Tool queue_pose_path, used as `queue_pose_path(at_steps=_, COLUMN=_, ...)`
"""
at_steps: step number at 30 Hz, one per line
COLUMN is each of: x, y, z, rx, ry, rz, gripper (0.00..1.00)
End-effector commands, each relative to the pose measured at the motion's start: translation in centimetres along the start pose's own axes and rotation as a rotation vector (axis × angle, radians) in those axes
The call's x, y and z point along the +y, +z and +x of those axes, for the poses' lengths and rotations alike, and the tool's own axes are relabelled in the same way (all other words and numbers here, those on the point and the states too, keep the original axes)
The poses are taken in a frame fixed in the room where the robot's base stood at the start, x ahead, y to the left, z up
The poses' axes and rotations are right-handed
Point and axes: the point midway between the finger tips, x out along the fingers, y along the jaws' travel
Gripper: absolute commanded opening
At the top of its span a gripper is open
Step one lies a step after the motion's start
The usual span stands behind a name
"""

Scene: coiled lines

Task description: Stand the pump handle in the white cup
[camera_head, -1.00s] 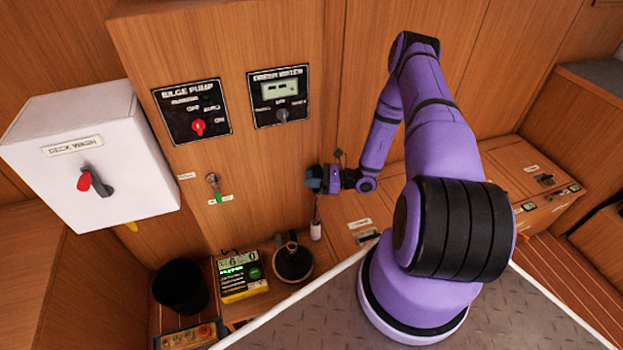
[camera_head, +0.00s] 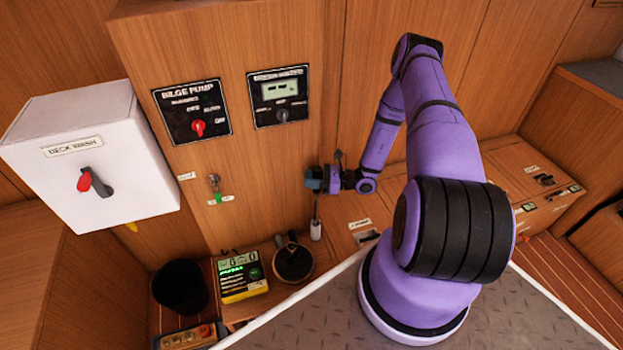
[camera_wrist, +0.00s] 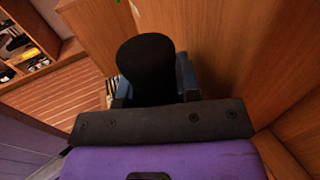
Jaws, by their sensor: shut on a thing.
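My gripper (camera_head: 314,184), with blue fingers, is out in front of the wood panel at the end of my purple arm. It is shut on the pump handle (camera_head: 317,208), which shows below the fingers as a thin, dark, nearly upright rod. The white cup (camera_head: 316,230) is small and narrow and stands straight below the gripper. The rod's lower end meets the cup's mouth; how deep it sits inside I cannot tell. In the wrist view a large rounded black shape (camera_wrist: 146,62) lies between the blue fingers and hides the rod and cup.
A dark round pot (camera_head: 293,262) stands left of the cup, beside a green-lit meter (camera_head: 241,275) and a black bin (camera_head: 180,287). The bilge pump panel (camera_head: 193,112) and white deck wash box (camera_head: 92,160) are up left. Wooden boxes (camera_head: 535,180) lie right.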

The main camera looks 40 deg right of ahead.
Motion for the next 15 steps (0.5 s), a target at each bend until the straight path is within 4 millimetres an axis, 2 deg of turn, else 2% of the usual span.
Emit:
queue_pose_path(at_steps=14, x=-0.02, y=-0.61, z=0.0, rx=-0.001, ry=0.0, rz=0.0, gripper=0.0)
queue_pose_path(at_steps=15, x=-0.02, y=-0.61, z=0.01, rx=-0.001, ry=0.0, rz=0.0, gripper=0.33)
